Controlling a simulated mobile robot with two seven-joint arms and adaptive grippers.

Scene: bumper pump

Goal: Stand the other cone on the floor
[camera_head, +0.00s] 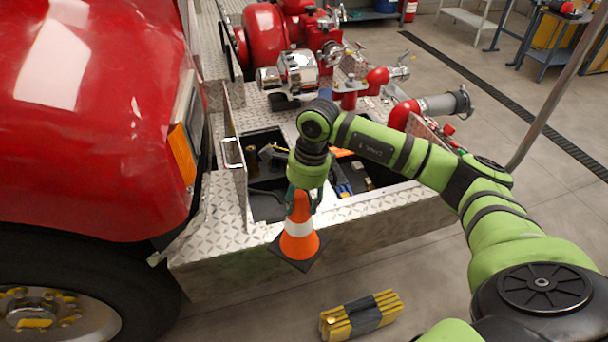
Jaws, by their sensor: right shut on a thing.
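An orange cone (299,236) with a white band and a dark square base hangs upright in front of the truck's metal bumper. My right gripper (301,203) is shut on the top of the cone from above and covers its tip. The cone's base appears to be above the floor (237,318). No second cone shows in this view. My left gripper is not in view.
A yellow and grey folded object (361,315) lies on the floor below right of the cone. The diamond-plate bumper (378,207) has an open compartment with tools, its lid (236,150) raised. A red pump (266,38) stands behind; a truck wheel (75,300) is at left.

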